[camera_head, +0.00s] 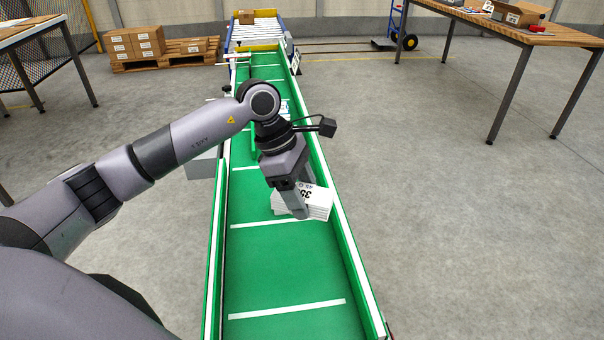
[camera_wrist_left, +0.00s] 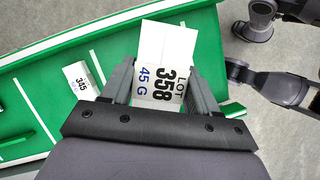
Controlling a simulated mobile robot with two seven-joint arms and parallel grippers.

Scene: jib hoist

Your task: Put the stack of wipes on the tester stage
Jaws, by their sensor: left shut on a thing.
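A white stack of wipes (camera_head: 316,203) is at my left gripper (camera_head: 296,205), over the green conveyor belt. In the left wrist view the stack (camera_wrist_left: 165,60) shows a label reading LOT 358, 45 G, and sits between the two fingers (camera_wrist_left: 155,85). The fingers are shut on it. I cannot tell whether its underside touches the belt. Another white stack marked 345 (camera_wrist_left: 80,82) lies on the belt, apart from my gripper; in the head view a white piece (camera_head: 284,107) shows farther up the belt, partly behind my arm. I cannot make out the tester stage. My right gripper does not show.
The long green belt (camera_head: 285,268) has raised green side rails and white cross lines. A wooden table (camera_head: 535,32) with small items stands at the back right, another table (camera_head: 28,27) at the back left. Boxes on a pallet (camera_head: 160,55) stand behind. Floor to the right is clear.

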